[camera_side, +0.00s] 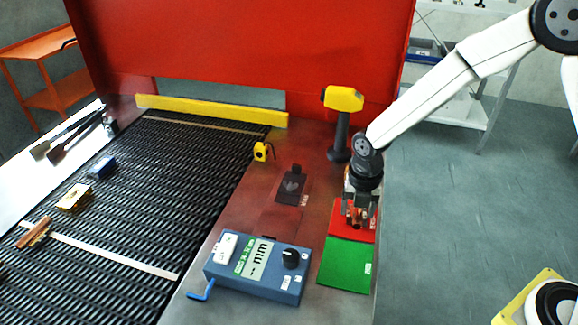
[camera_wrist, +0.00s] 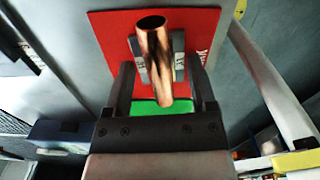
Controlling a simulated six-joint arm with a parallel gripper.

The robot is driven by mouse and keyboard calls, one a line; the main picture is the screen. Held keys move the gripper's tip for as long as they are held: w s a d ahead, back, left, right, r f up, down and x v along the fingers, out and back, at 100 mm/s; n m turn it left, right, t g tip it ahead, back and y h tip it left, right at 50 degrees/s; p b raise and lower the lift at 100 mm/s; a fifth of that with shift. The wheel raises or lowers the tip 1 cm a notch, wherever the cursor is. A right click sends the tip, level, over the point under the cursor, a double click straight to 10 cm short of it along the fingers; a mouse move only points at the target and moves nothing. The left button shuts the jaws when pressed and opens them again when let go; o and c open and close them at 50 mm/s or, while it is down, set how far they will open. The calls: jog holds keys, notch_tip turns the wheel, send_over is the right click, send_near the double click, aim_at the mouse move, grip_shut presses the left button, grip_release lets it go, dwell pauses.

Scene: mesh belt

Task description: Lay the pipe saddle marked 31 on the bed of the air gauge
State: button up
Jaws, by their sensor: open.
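A copper tube-like part with grey side plates, which looks like the pipe saddle (camera_wrist: 157,70), stands over the red mat (camera_side: 340,216). Its plates carry small white labels (camera_wrist: 180,68) that I cannot read. My gripper (camera_wrist: 161,66) is open, with a finger on either side of the part; contact is not clear. In the side view my gripper (camera_side: 359,216) is low over the red mat and hides most of the part. The blue air gauge (camera_side: 262,285) lies to its left, with a green-and-white display panel, a black knob and a white piece at its left end.
A green mat (camera_side: 345,265) adjoins the red one. A yellow-headed tool (camera_side: 342,98) stands behind my gripper. The mesh belt (camera_side: 190,160) carries blue (camera_side: 102,167), gold (camera_side: 74,198) and copper (camera_side: 34,233) pieces.

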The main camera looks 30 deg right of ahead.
jog(key=shift+f, duration=0.1)
dwell(0.3)
grip_shut()
notch_tip(320, 180, up, 2)
jog(key=s+d+r, duration=0.2)
jog(key=s+r, duration=0.9)
jog(key=s, duration=0.2)
jog(key=shift+s+d+r, duration=0.15)
jog(key=shift+s+r, duration=0.1)
jog(key=shift+s, duration=0.1)
dwell(0.4)
dwell(0.6)
